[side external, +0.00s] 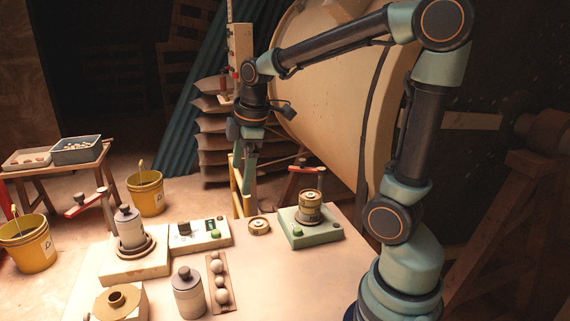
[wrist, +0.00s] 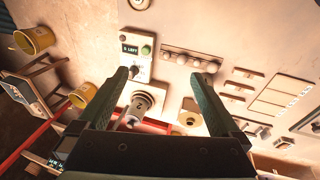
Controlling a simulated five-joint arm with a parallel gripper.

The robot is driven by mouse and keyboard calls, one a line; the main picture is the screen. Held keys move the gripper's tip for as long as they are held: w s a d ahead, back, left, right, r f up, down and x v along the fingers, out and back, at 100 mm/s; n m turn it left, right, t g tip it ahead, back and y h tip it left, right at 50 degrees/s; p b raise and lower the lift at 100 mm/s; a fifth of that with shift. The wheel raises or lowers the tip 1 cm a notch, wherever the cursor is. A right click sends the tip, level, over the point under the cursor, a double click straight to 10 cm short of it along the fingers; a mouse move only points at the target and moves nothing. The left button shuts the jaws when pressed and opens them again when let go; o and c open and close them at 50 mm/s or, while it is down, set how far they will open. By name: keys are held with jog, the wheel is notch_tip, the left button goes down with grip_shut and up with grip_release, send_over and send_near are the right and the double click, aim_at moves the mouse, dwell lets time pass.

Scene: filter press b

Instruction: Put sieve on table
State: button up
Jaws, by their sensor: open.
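A brass, banded round stack (side external: 309,205) sits on a green base unit (side external: 312,236) at the back right of the table (side external: 275,285); it may include the sieve. A low brass ring (side external: 259,226) lies flat on the table to its left. I cannot tell which brass piece is the sieve. My gripper (side external: 246,178) hangs fingers down, open and empty, and appears apart from all the objects. In the wrist view my gripper (wrist: 161,78) has its two fingers wide apart, with the table beyond them.
A display box (side external: 202,235), a grey canister on a stand (side external: 130,230), another canister (side external: 187,292), a tray of balls (side external: 220,284) and a block with a brass neck (side external: 117,302) crowd the left half. Yellow buckets (side external: 146,192) stand off the table. The front right tabletop is clear.

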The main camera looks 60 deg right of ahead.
jog(key=s+a+r+m+t, duration=0.1)
jog(key=s+a+m+t, duration=0.1)
jog(key=s+a+m, duration=0.5)
jog(key=shift+a+r+m+t+y, duration=0.25)
jog(key=shift+r+m+t+y, duration=0.05)
jog(key=shift+m, duration=1)
